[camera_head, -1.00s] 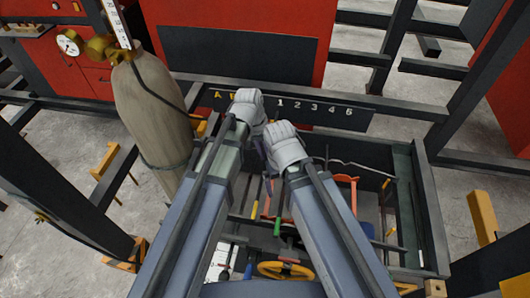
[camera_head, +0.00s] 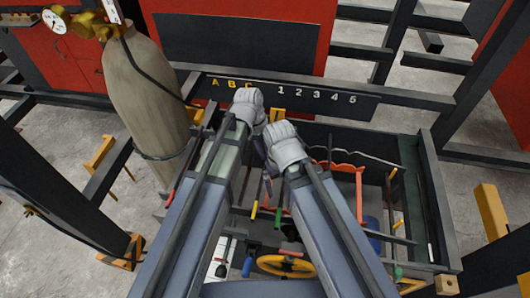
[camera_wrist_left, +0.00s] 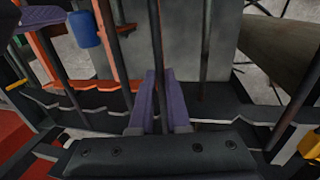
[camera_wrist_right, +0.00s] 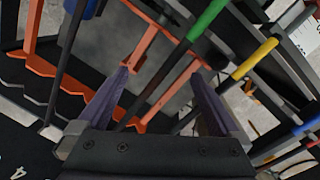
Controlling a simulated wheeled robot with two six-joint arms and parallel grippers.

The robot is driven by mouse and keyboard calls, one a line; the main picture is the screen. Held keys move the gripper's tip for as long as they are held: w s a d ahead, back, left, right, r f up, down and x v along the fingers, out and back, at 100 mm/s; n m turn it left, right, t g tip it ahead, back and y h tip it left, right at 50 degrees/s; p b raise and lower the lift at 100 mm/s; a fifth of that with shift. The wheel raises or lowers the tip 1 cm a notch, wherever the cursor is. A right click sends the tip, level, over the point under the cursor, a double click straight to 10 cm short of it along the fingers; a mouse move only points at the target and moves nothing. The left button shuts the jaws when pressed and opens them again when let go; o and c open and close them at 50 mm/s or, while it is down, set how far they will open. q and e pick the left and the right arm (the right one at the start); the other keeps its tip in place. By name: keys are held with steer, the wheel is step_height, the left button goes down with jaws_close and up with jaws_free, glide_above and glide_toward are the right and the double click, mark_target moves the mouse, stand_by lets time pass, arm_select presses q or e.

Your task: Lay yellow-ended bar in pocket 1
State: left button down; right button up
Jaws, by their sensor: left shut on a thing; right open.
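The yellow-ended bar (camera_head: 253,210) shows its yellow tip in the head view, and its end also shows in the right wrist view (camera_wrist_right: 255,60). My left gripper (camera_wrist_left: 155,100) is shut on a dark bar (camera_wrist_left: 156,45); that bar's end colour is out of the left wrist view. My right gripper (camera_wrist_right: 160,100) is open, with the green-ended bar (camera_wrist_right: 207,20) running across beneath its fingers. Both grippers' fingers are mostly hidden behind my wrists in the head view. The number 1 label (camera_head: 282,90) is on the back rail; pocket 1 itself is hidden behind my wrists.
Notched black rails (camera_wrist_left: 90,105) and an orange frame (camera_wrist_right: 150,30) lie close to the grippers. A gas cylinder (camera_head: 145,100) stands left of the arms. A yellow handwheel (camera_head: 285,266) is low in front. Dark posts and beams surround the work area.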

arm_select(q)
steer(key=shift+f+b, duration=1.1)
steer(key=shift+f, duration=0.25)
arm_select(e)
steer(key=shift+f, duration=1.35)
arm_select(q)
steer(key=c, duration=0.8)
jaws_free()
steer(key=shift+r, duration=0.1)
arm_select(e)
steer(key=shift+r, duration=0.1)
step_height(320, 180, up, 8)
steer(key=p, duration=0.7)
steer(key=shift+f+p, duration=0.2)
steer(key=shift+p, duration=0.2)
arm_select(q)
steer(key=r, duration=0.2)
steer(key=a+r, duration=0.1)
steer(key=r, duration=0.4)
steer(key=shift+w+a+r, duration=0.15)
steer(key=shift+a+r, duration=0.1)
steer(key=shift+f, duration=0.1)
arm_select(e)
steer(key=shift+s+f, duration=0.1)
